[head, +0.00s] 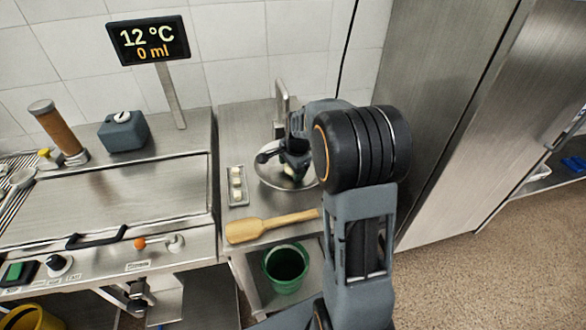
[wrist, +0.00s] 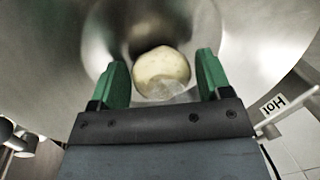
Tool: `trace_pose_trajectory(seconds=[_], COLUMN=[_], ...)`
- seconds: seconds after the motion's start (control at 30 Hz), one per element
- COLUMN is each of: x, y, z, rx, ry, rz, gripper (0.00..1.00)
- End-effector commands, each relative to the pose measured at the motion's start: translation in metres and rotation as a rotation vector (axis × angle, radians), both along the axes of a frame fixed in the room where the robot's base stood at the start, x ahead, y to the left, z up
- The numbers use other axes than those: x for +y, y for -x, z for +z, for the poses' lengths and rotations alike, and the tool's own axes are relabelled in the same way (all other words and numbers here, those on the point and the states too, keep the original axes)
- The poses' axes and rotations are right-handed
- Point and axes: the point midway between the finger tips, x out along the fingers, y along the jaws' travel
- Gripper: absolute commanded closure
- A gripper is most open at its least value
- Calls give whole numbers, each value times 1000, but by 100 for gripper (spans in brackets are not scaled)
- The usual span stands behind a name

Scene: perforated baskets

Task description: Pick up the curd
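The curd (wrist: 162,72) is a pale, roundish lump lying in the round metal sink bowl (wrist: 60,50). In the wrist view it shows between the two green fingers of my gripper (wrist: 160,78). The fingers stand apart, with a gap visible on each side of the curd. In the head view my gripper (head: 290,165) is down in the bowl, which also shows there (head: 268,178), and my arm covers its right side. A small pale part of the curd (head: 289,171) shows below my gripper.
A wooden paddle (head: 262,226) lies in front. The tap (head: 281,100) stands behind the bowl. A green bucket (head: 285,268) is below, and a metal vat (head: 110,200) is at left.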

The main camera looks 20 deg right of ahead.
Motion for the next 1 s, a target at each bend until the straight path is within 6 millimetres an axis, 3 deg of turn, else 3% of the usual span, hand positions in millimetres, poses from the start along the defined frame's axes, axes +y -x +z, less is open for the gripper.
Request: trace_pose_trajectory(seconds=[0.37,0.73,1.0], x=[0,0,2], y=[0,0,6], z=[0,6,42], rx=[0,-2,-5], ry=[0,1,1], rz=[0,0,0], gripper=[65,66,66])
